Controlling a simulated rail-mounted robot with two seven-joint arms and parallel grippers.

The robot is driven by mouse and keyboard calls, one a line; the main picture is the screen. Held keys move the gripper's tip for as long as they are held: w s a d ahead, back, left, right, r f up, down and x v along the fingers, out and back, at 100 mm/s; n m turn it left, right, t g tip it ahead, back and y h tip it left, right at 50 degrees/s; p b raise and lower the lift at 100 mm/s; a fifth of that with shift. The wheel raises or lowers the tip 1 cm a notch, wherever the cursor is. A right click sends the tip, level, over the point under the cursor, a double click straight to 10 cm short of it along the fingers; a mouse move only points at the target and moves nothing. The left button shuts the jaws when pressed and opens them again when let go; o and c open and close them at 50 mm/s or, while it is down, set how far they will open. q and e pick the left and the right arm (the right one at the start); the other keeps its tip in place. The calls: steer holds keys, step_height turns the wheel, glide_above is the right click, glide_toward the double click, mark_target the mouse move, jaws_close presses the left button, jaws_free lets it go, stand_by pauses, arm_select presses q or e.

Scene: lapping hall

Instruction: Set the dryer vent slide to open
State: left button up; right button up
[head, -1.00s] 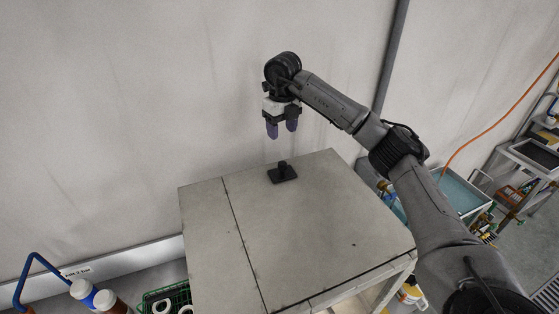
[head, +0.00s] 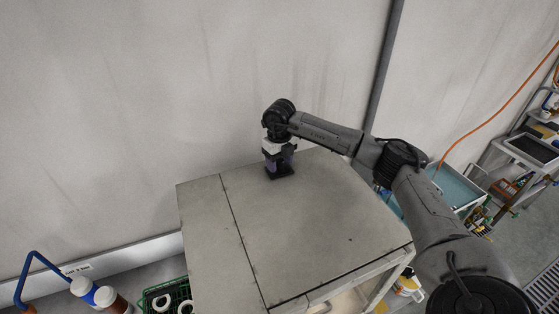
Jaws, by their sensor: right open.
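The dryer vent slide (head: 281,177) is a small black piece with an upright knob on top of the grey metal cabinet (head: 310,225), near its back edge. My right gripper (head: 279,168) points down over it, its purple-tipped fingers at the height of the knob, one to each side. The gripper is open. The knob is mostly hidden by the fingers, so I cannot tell whether they touch it. My left gripper does not show.
A pale wall (head: 130,90) rises close behind the cabinet. A green crate (head: 165,297) and capped bottles (head: 104,297) stand at the lower left. A blue tray (head: 455,190) and a cart (head: 530,150) stand at the right. The rest of the cabinet top is bare.

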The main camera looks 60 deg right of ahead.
steer(key=shift+f, duration=0.2)
steer(key=shift+c, duration=0.3)
jaws_close()
